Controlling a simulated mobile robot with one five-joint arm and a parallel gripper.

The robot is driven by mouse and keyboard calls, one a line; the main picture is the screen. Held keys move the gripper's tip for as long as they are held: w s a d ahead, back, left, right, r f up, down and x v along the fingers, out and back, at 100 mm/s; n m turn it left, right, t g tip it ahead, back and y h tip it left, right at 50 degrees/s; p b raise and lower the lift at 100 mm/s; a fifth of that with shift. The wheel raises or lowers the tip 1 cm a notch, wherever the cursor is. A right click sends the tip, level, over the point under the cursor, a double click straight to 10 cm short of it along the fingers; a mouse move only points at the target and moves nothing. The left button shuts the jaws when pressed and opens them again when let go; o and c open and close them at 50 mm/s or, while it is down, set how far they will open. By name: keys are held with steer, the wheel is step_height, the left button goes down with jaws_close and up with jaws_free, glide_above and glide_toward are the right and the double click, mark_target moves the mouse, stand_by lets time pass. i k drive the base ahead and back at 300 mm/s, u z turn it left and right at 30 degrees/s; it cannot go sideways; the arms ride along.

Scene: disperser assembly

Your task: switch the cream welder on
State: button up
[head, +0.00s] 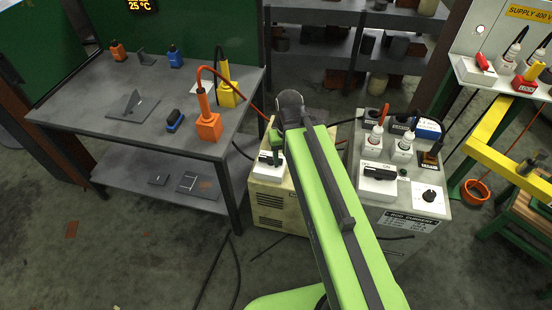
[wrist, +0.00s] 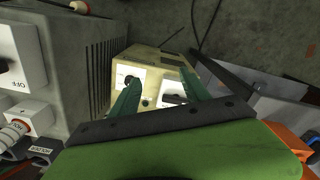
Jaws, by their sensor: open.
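The cream welder (head: 271,208) stands on the floor between the dark table and a grey welder, partly hidden behind my arm in the head view. In the wrist view its cream top (wrist: 148,58) shows between and beyond my fingers. It bears a white plate with a black switch lever (wrist: 172,99) near the right finger, and another white plate with a round black knob (wrist: 128,79) by the left finger. My gripper (wrist: 160,86) is open and empty above the welder. I cannot tell whether a finger touches the lever, or read its position.
The dark table (head: 147,125) at left carries orange, blue and yellow pieces. Cables lie on the floor; the front left floor is mostly clear.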

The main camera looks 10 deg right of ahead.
mark_target(264, 159)
steer(key=z, duration=0.2)
steer(key=k, duration=0.55)
steer(key=u, duration=2.2)
steer(key=i, duration=1.35)
steer(key=z, duration=2.85)
steer(key=i, duration=1)
